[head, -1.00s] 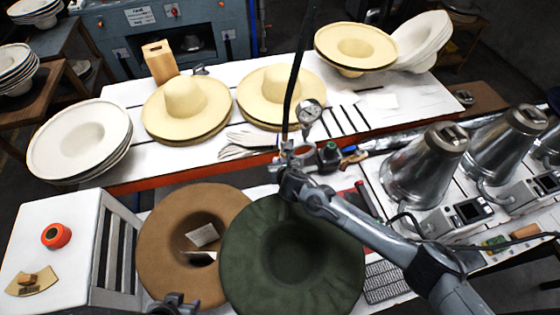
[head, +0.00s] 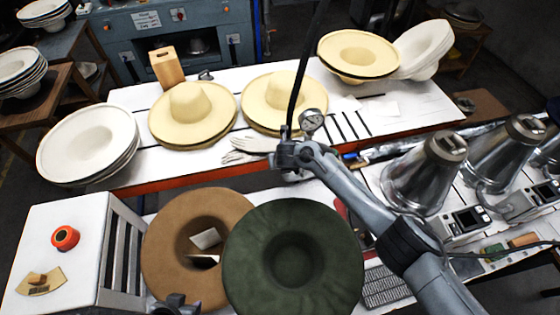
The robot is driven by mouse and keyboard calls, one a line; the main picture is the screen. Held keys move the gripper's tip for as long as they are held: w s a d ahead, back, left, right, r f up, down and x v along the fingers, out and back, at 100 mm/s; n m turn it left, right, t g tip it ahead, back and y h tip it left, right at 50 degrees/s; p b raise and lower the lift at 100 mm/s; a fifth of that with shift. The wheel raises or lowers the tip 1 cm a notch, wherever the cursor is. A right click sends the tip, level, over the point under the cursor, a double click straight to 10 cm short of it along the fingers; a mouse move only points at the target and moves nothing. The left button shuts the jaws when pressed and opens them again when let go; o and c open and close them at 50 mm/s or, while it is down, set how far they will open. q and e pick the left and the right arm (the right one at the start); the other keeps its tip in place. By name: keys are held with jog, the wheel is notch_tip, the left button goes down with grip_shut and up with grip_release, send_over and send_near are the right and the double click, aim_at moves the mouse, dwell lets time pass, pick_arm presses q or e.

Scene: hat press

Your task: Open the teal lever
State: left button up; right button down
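I cannot make out the teal lever now. The valve fittings below the pressure gauge (head: 311,121) are mostly hidden behind my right gripper and forearm. My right gripper (head: 286,155) is at the fittings, just below and left of the gauge, by the foot of the black hose. Its fingers are too small and overlapped to tell whether they are open or touching anything. A blue handle end (head: 351,157) shows right of my wrist. My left gripper (head: 174,304) is only partly in view at the bottom edge, below the brown hat, away from the fittings.
A brown hat (head: 165,265) and dark green hat (head: 335,250) lie in front. Cream hats (head: 215,130) and white gloves (head: 250,146) lie on the white table (head: 140,95) behind. The black hose (head: 301,60) rises above the fittings. Metal cones (head: 420,180) stand at right.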

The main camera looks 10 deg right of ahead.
jog(key=c, duration=1.2)
grip_release()
jog(key=shift+f, duration=0.1)
jog(key=shift+d, duration=0.1)
